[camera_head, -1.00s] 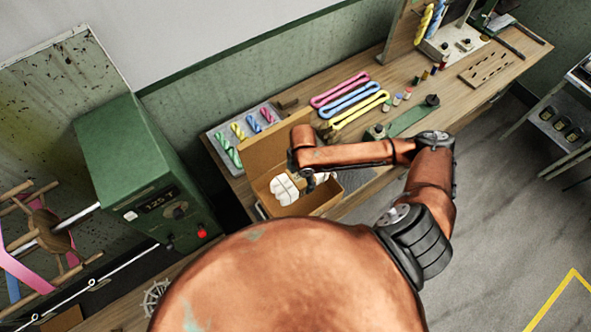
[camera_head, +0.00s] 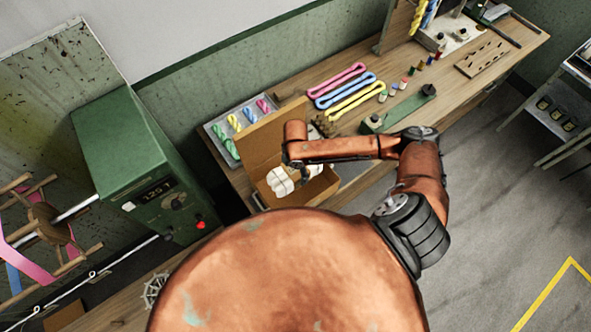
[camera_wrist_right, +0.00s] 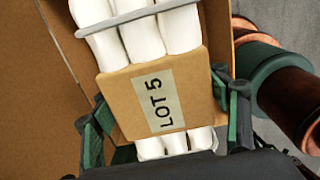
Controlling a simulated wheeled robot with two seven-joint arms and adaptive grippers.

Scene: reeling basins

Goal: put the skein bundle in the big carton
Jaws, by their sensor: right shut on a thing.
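The skein bundle (camera_head: 281,182) is white, with a brown band marked LOT 5 in the right wrist view (camera_wrist_right: 150,92). My right gripper (camera_wrist_right: 166,112) is shut on the bundle, one green-sided finger at each side of the band. In the head view my wrist partly hides this gripper (camera_head: 304,172). The big carton (camera_head: 322,187) is open, brown, with a raised flap behind. The bundle is at its opening; how deep it sits I cannot tell. Carton cardboard (camera_wrist_right: 38,100) fills the left of the wrist view. My left gripper is not in view.
A grey tray of coloured twisted skeins (camera_head: 213,130) stands behind the carton. Pink, blue and yellow loops (camera_head: 346,90) lie to the right on the bench. A green machine (camera_head: 135,155) stands left of the carton.

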